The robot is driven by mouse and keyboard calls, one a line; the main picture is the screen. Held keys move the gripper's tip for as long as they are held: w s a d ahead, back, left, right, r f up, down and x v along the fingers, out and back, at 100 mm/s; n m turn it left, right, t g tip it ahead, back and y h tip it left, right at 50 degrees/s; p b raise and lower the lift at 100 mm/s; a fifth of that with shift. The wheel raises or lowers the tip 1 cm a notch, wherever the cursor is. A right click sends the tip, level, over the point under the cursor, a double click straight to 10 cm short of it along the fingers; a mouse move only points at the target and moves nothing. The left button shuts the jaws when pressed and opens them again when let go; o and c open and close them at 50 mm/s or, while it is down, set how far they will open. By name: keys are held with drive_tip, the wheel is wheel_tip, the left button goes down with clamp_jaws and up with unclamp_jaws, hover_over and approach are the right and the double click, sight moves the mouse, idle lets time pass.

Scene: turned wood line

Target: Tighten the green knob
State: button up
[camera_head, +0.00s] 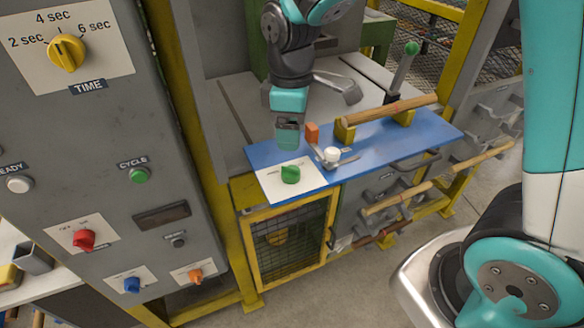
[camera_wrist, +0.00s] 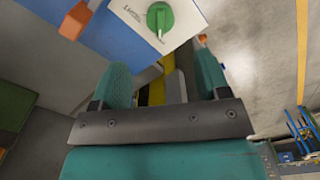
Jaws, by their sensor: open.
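The green knob (camera_head: 290,174) sits on a white plate (camera_head: 308,184) at the front left corner of the blue board. In the wrist view the green knob (camera_wrist: 160,18) is at the top middle, beyond my fingertips, with its white plate (camera_wrist: 136,14) around it. My gripper (camera_head: 287,138) hangs above the board, behind the knob in the head view. In the wrist view its two teal fingers (camera_wrist: 160,75) stand wide apart with nothing between them. The knob is apart from the fingers.
The blue board (camera_head: 390,148) carries a small orange block (camera_head: 312,132), a white-topped clamp (camera_head: 332,155) and a wooden spindle (camera_head: 390,110) on yellow supports. A green-tipped lever (camera_head: 411,48) stands behind. A grey control panel (camera_head: 110,190) with several coloured knobs rises at left.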

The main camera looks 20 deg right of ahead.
sight(292, 167)
wheel_tip(292, 167, down, 11)
drive_tip(key=shift+r, duration=0.15)
drive_tip(key=c, duration=0.9)
